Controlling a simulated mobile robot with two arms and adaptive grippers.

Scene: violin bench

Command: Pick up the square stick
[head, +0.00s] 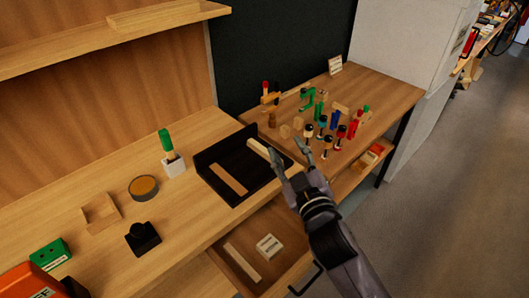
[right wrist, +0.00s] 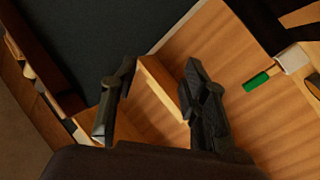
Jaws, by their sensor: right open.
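In the head view, a pale square-edged stick (head: 258,149) lies at the right end of the black tray (head: 213,153). A flatter, browner wooden strip (head: 228,180) lies in the tray's middle. Another pale stick (head: 242,262) lies in the open drawer. I cannot tell for sure which is the square stick. My right gripper (head: 287,149) is open, with its fingers beside the right end of the tray. In the right wrist view the open gripper (right wrist: 158,95) has a wooden edge behind its fingers; I cannot tell if it is a stick. My left gripper is not in view.
A white block (head: 174,166) holds a green-handled tool left of the tray. A round tin (head: 144,187) and a black holder (head: 142,238) stand farther left. The drawer (head: 283,227) is open below, with a white box (head: 269,246). Many small tools crowd the right table (head: 385,95).

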